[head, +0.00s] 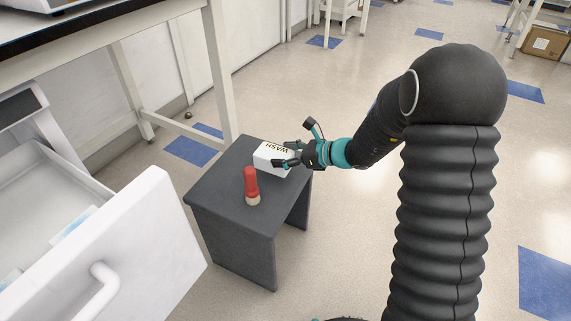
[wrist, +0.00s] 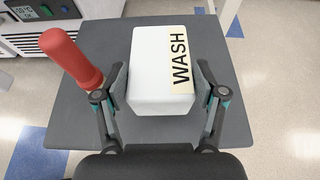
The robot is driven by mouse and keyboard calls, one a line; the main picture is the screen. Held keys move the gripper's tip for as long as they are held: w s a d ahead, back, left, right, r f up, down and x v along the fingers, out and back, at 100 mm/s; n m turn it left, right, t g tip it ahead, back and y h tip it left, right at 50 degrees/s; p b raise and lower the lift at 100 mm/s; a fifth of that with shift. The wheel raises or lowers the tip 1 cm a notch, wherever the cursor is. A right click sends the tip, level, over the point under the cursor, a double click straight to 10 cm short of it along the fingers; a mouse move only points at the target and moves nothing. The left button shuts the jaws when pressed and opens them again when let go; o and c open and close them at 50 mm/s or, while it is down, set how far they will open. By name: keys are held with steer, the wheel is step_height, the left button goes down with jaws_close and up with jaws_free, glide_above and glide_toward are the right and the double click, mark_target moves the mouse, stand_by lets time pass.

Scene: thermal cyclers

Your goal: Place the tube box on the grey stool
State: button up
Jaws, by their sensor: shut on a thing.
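The tube box is a white box (head: 270,157) with a yellow label reading WASH. In the head view it is at the far right part of the grey stool's top (head: 222,196), low over it or resting on it; I cannot tell which. It also shows in the wrist view (wrist: 155,70), above the stool's grey top (wrist: 100,40). My gripper (head: 285,160) is shut on the box, one finger pad on each side. The fingers also show in the wrist view (wrist: 160,92). Part of the box is hidden by the gripper in the head view.
A red object with a pale end (head: 251,186) stands on the stool, left of the box and close to my left finger in the wrist view (wrist: 72,58). An open white drawer (head: 130,250) is left of the stool. A bench leg (head: 220,75) rises behind.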

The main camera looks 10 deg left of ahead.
steer(key=shift+f, duration=1.8)
steer(key=shift+f, duration=0.1)
steer(key=o, duration=1.4)
